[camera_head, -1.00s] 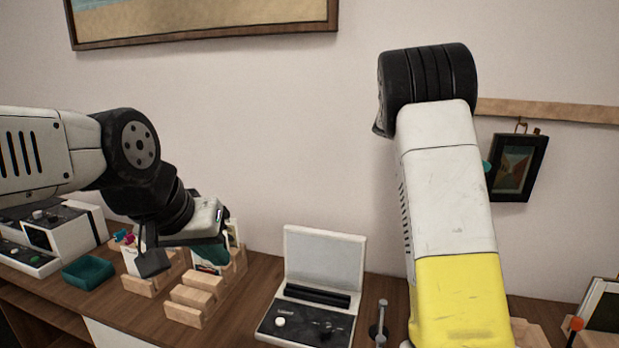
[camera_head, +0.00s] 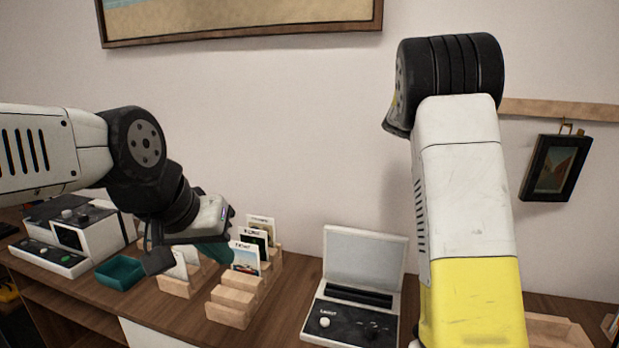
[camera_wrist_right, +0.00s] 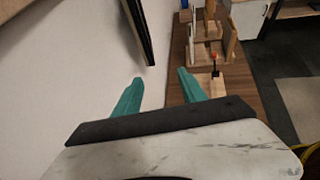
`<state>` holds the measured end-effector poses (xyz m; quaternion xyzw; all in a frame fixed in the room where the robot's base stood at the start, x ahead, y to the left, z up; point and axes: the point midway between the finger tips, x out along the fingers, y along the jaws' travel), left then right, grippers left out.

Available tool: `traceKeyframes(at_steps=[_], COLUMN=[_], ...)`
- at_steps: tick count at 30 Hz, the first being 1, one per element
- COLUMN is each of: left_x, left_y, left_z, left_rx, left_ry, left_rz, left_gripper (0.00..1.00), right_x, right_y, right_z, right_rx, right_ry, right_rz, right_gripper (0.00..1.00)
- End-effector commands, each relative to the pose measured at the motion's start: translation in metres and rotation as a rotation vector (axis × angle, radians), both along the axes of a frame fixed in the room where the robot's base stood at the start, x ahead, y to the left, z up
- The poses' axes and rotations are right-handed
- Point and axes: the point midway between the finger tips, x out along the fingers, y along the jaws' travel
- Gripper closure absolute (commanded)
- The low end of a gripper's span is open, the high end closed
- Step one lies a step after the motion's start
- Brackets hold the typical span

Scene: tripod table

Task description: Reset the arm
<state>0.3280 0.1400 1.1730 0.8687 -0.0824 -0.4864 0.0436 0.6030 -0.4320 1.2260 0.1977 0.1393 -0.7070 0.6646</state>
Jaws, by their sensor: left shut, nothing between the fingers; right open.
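My left arm comes in from the left in the head view. My left gripper (camera_head: 218,253) is shut and empty, its teal fingers in front of the wooden card stands. My right arm (camera_head: 465,200) rises at the right, with a white and yellow link and a black joint on top. Its gripper does not show in the head view. In the right wrist view my right gripper (camera_wrist_right: 160,82) is open, its two teal fingers apart with nothing between them. It hangs near the wall, above the table edge.
The wooden table (camera_head: 165,318) holds a white-and-black device (camera_head: 85,240), a teal tray (camera_head: 120,273), wooden card stands (camera_head: 230,305) with cards (camera_head: 245,257), and an open case (camera_head: 365,256). A framed picture (camera_head: 555,167) hangs at right. The right wrist view shows wooden holders (camera_wrist_right: 207,45).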

Motion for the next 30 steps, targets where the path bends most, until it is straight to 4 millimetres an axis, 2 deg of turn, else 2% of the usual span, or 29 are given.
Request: traceKeyframes(at_steps=[11,17,20,27,30], left_x=[0.000,0.000,0.000,0.000,0.000], left_y=[0.000,0.000,0.000,0.000,0.000], left_z=[0.000,0.000,0.000,0.000,0.000], left_rx=[-0.001,-0.001,-0.001,-0.001,-0.001], left_ry=[0.000,0.000,0.000,0.000,0.000], left_rz=[0.001,0.001,0.001,0.001,0.001], left_gripper=[1.00,1.00,1.00,1.00,1.00], right_x=[-0.040,-0.078,-0.106,-0.187,-0.220], right_y=[0.022,0.057,0.090,0.192,0.229], right_z=[-0.028,-0.044,-0.049,-0.048,-0.046], right_rx=[0.260,0.497,0.664,1.073,1.204], right_ry=[-0.215,-0.412,-0.548,-0.863,-0.961], right_rz=[-0.092,-0.209,-0.309,-0.645,-0.797], right_gripper=[0.51,0.51,0.51,0.51,0.51])
